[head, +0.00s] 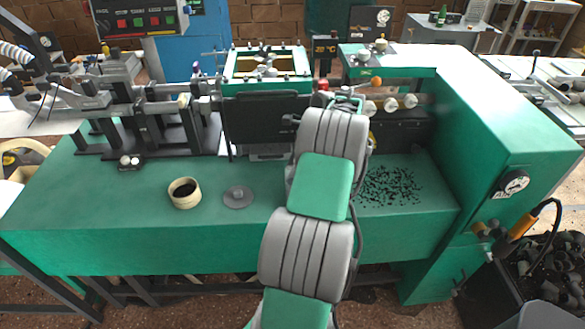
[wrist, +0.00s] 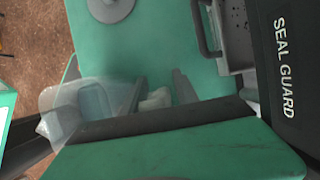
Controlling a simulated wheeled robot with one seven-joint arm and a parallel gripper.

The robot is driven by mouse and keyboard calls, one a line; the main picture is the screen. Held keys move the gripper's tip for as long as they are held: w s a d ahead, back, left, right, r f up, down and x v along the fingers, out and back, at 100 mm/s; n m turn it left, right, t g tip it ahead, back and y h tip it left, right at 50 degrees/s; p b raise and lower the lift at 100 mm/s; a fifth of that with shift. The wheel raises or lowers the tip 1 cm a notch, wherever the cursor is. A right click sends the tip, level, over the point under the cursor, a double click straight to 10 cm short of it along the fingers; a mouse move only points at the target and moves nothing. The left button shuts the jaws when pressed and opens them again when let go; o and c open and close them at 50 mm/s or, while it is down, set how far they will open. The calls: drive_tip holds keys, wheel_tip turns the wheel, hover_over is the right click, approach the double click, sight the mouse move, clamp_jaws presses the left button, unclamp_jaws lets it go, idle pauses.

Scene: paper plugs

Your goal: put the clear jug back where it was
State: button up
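The clear jug (wrist: 88,105) shows at the left of the wrist view as a pale, see-through shape. It lies beside and partly across the left finger; whether they touch I cannot tell. My gripper (wrist: 162,88) has its two dark fingers apart, with green surface visible between them. A small whitish piece (wrist: 156,99) shows between the fingers near their base; I cannot tell whether it belongs to the jug. In the head view my arm hides the gripper, and I cannot make out the jug there.
The green bench (head: 120,235) carries a beige ring-shaped pot (head: 184,193), a grey disc (head: 238,197) and scattered black bits (head: 390,187). Dark machine parts (head: 268,120) stand behind. A tall green housing (head: 500,130) bounds the right. The bench's front left is clear.

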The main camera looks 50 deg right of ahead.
drive_tip(key=shift+o, duration=0.3)
drive_tip(key=shift+r, duration=0.15)
drive_tip(key=p+v, duration=0.6)
drive_tip(key=v, duration=0.6)
drive_tip(key=w+a+r+n, duration=0.3)
drive_tip(key=w+a+n, duration=0.1)
drive_tip(key=a, duration=0.5)
drive_tip(key=w+a+r+n, duration=0.3)
drive_tip(key=w+a+n, duration=0.15)
drive_tip(key=a, duration=0.45)
drive_tip(key=w+a+r+n, duration=0.3)
drive_tip(key=w+a+n, duration=0.1)
drive_tip(key=a, duration=0.5)
drive_tip(key=s+a+f+n+h, duration=0.1)
drive_tip(key=s+a+n, duration=0.5)
drive_tip(key=a, duration=0.3)
drive_tip(key=s+a+f+n+h, duration=0.1)
drive_tip(key=s+a+f+n, duration=0.1)
drive_tip(key=s+a+n, duration=0.4)
drive_tip(key=a+n, duration=0.3)
drive_tip(key=shift+s+a+f+h, duration=0.25)
drive_tip(key=shift+s+f+h, duration=0.05)
drive_tip(key=shift+s+h, duration=0.1)
drive_tip(key=shift+n, duration=0.25)
